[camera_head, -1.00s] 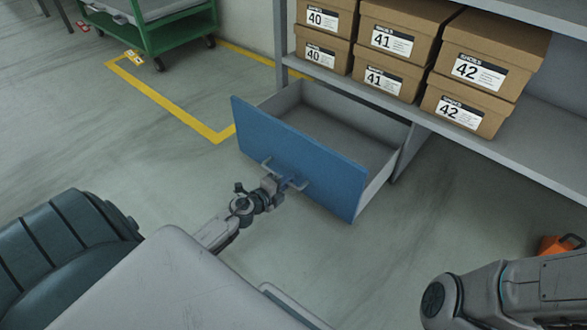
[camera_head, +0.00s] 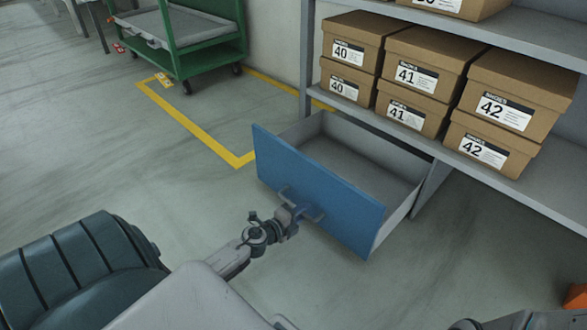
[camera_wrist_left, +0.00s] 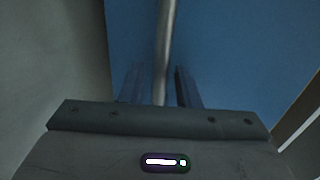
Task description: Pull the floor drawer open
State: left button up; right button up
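The floor drawer (camera_head: 318,190) has a blue front and grey inner walls. It stands pulled out from under the shelf, and its inside looks empty. A grey bar handle (camera_head: 318,216) is on the blue front. My left gripper (camera_head: 298,211) is at this handle. In the left wrist view, the handle bar (camera_wrist_left: 163,60) runs between the two fingers of my left gripper (camera_wrist_left: 160,82), with a gap visible on each side. The fingers look open around the bar. My right gripper is out of view; only part of my right arm shows at the lower right.
Shoe boxes (camera_head: 414,75) labelled 40, 41 and 42 stand on the grey shelf (camera_head: 510,195) above and right of the drawer. A green cart (camera_head: 205,62) stands at the back, beside yellow floor tape (camera_head: 190,120). An orange object (camera_head: 576,297) lies at the right edge.

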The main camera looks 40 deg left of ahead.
pick_arm(q)
jog(key=b+v, duration=0.5)
jog(key=v, duration=0.5)
jog(key=shift+s+b, duration=0.2)
jog(key=shift+b, duration=0.1)
jog(key=shift+a, duration=0.1)
